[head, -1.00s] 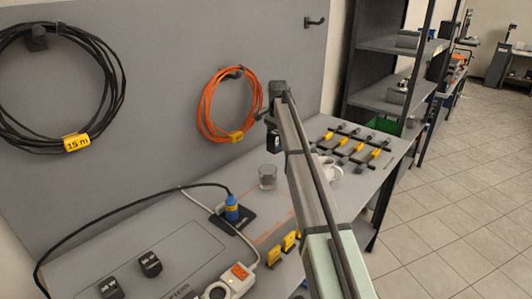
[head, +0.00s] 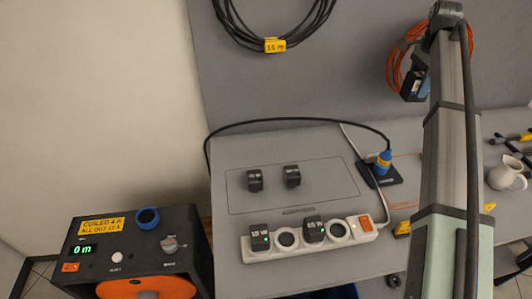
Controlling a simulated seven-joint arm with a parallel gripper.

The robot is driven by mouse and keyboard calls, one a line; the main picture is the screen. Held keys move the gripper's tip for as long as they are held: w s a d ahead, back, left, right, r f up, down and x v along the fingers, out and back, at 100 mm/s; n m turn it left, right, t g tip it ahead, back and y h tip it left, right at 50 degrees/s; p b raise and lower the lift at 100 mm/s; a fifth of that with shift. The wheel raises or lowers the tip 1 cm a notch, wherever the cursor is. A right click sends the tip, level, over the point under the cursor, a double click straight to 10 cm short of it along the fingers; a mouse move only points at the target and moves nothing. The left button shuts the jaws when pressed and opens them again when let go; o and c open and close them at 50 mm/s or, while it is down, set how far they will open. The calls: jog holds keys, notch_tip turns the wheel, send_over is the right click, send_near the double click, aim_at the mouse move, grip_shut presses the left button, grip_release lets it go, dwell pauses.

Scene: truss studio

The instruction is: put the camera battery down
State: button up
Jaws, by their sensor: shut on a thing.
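My gripper (head: 414,76) hangs from the end of my raised arm at the upper right, in front of the grey back panel and the orange cable coil. The battery is held in the air above the bench (head: 400,140). The fingers are small and dark here, so their exact grip on it is hard to see.
Two black plugs (head: 255,181) stand in an outlined bench area. A white power strip (head: 345,232) holds two more. A blue connector (head: 382,162) stands on a dark plate. A white jug (head: 506,174) is right of my arm. A cable reel box (head: 135,250) stands left.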

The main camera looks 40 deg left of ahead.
jog(key=s+a+r+n, duration=0.1)
jog(key=s+a+r, duration=0.3)
jog(key=s+a, duration=0.8)
jog(key=s+a+f+n, duration=0.55)
jog(key=s+a, duration=0.35)
jog(key=a, duration=0.2)
jog(key=s+a+f+n, duration=0.4)
jog(key=s+a+n, duration=0.35)
jog(key=a, duration=0.35)
jog(key=s+a+f+n, duration=0.4)
jog(key=s+a+n, duration=0.1)
jog(key=s+a, duration=0.55)
jog(key=shift+w+f, duration=0.15)
jog(key=shift+f, duration=1.5)
jog(key=shift+w+f, duration=0.15)
jog(key=shift+f, duration=1.45)
jog(key=shift+w+f, duration=0.15)
jog(key=shift+f, duration=1.5)
jog(key=shift+f, duration=0.1)
jog(key=o, duration=1.5)
